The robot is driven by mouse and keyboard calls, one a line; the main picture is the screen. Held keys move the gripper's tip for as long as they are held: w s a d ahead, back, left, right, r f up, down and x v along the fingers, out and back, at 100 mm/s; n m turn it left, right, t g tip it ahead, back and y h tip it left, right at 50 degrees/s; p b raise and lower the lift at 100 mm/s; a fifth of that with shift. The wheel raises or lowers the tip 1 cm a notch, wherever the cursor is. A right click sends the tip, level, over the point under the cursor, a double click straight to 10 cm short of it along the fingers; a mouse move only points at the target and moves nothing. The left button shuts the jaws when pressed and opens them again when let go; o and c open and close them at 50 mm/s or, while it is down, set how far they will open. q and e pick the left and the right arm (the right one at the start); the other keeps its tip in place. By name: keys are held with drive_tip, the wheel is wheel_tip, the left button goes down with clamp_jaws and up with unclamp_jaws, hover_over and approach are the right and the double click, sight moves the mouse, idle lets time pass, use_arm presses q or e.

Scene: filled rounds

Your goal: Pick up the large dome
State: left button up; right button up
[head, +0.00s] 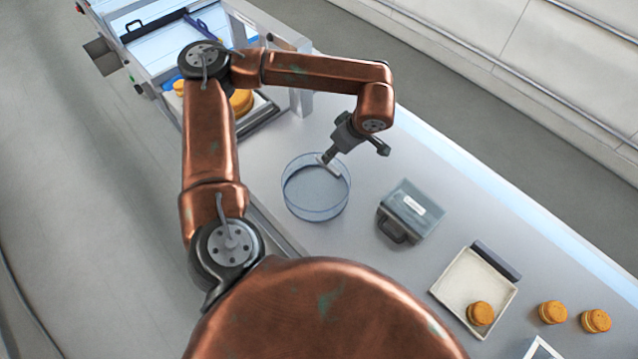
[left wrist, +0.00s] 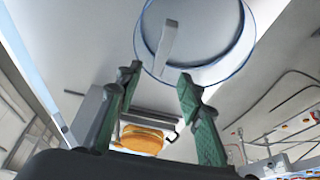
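The large dome (head: 301,203) is a clear, round cover with a pale bar handle on top, standing on the grey counter in the head view. In the left wrist view the dome (left wrist: 218,66) fills the upper part, and its handle (left wrist: 170,40) lies beyond my fingertips. My left gripper (head: 352,143) is over the dome's far right rim, close to the handle. My right gripper is not in view.
A grey box (head: 410,208) with a handle stands right of the dome. A white tray (head: 462,278) holds a filled round (head: 480,313); two more rounds (head: 553,312) (head: 595,320) lie beside it. Another tray with rounds (head: 241,101) is partly behind my arm.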

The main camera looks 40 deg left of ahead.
sight(316, 184)
use_arm(q)
drive_tip(key=shift+a+f, duration=0.15)
drive_tip(key=shift+f, duration=0.25)
drive_tip(key=shift+a+f, duration=0.15)
drive_tip(key=shift+f, duration=0.2)
drive_tip(key=p+x, duration=0.2)
drive_tip(key=x, duration=0.3)
drive_tip(key=shift+a, duration=0.15)
drive_tip(key=shift+a+f, duration=0.15)
drive_tip(key=shift+f, duration=0.35)
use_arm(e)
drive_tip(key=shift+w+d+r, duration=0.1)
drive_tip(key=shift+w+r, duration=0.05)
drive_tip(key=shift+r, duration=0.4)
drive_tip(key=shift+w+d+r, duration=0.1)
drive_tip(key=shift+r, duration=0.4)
use_arm(q)
drive_tip(key=shift+f, duration=0.2)
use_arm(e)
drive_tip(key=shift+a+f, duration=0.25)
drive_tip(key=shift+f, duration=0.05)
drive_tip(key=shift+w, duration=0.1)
use_arm(q)
clamp_jaws()
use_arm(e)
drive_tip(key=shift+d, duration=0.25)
